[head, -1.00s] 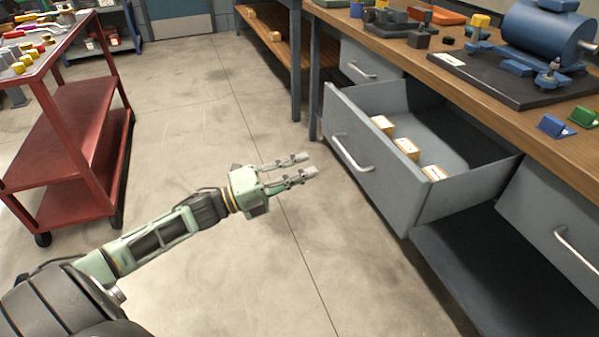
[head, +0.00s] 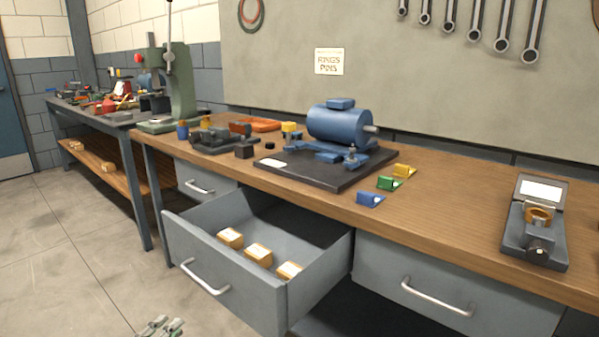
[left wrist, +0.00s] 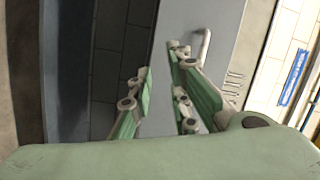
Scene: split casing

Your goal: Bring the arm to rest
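My left gripper (head: 162,326) shows only by its fingertips at the bottom edge of the head view, in front of the open drawer (head: 225,285). In the left wrist view my left gripper (left wrist: 159,62) has its two fingers apart with nothing between them. A grey panel with a bar handle (left wrist: 202,47) shows beyond the fingers. The rest of the left arm is out of the head view. My right gripper is in neither view.
The drawer juts out from the wooden workbench (head: 460,210) and holds small labelled boxes (head: 257,254). A blue motor (head: 338,124) on a dark plate and a small device (head: 537,225) stand on the bench. Open floor (head: 60,270) lies left.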

